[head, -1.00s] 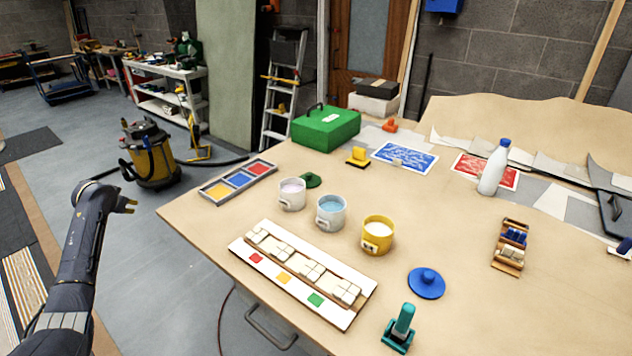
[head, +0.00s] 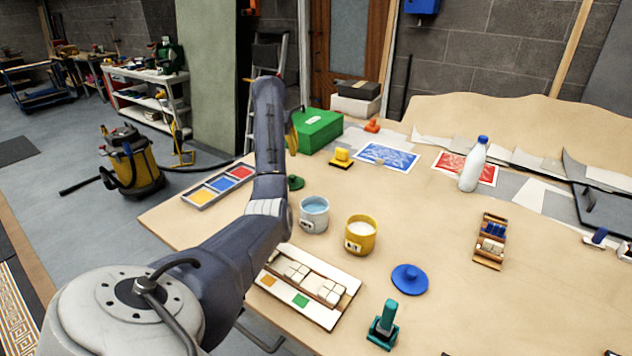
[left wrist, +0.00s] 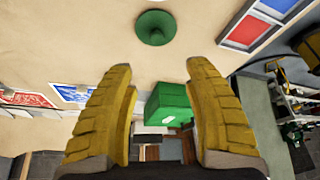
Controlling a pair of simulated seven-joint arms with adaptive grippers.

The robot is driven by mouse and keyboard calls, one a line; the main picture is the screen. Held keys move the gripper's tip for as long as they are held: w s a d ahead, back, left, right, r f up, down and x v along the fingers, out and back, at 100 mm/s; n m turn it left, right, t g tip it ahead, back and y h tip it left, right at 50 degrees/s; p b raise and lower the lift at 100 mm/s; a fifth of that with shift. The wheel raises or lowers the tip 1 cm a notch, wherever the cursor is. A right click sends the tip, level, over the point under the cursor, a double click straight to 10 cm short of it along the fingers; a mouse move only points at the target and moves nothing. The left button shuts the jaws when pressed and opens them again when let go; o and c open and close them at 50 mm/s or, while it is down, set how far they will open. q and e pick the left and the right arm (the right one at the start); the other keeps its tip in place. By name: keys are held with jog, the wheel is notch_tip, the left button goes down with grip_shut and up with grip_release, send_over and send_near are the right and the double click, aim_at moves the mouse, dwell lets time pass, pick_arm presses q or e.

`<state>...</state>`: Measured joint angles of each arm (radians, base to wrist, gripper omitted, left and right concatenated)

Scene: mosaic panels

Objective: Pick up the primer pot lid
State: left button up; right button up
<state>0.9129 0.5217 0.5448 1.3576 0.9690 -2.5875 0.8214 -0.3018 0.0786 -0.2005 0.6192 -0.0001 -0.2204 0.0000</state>
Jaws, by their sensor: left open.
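A round green lid with a knob (head: 295,183) lies on the table, partly behind my left arm in the head view. In the left wrist view the green lid (left wrist: 155,27) is at the top centre, beyond the fingertips. A blue knobbed lid (head: 409,279) lies right of the yellow pot. I cannot tell which lid is the primer pot's. My left gripper (left wrist: 158,66) is open and empty, its yellow fingers apart. In the head view the left gripper (head: 291,138) shows near the green box, apart from the green lid. My right gripper is out of view.
A pot with blue contents (head: 314,215) and a yellow pot (head: 361,236) stand near the tile board (head: 331,320). The three-colour tray (head: 218,187) and green box (head: 319,130) are nearby. A white bottle (head: 473,165) stands farther right. The table between is clear.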

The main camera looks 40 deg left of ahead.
aim_at(292, 176)
pick_arm(q)
jog(key=x, duration=1.7)
jog(key=shift+w+d+f, duration=0.1)
jog(key=shift+w+d, duration=0.05)
jog(key=shift+d, duration=0.1)
grip_shut()
dwell(0.3)
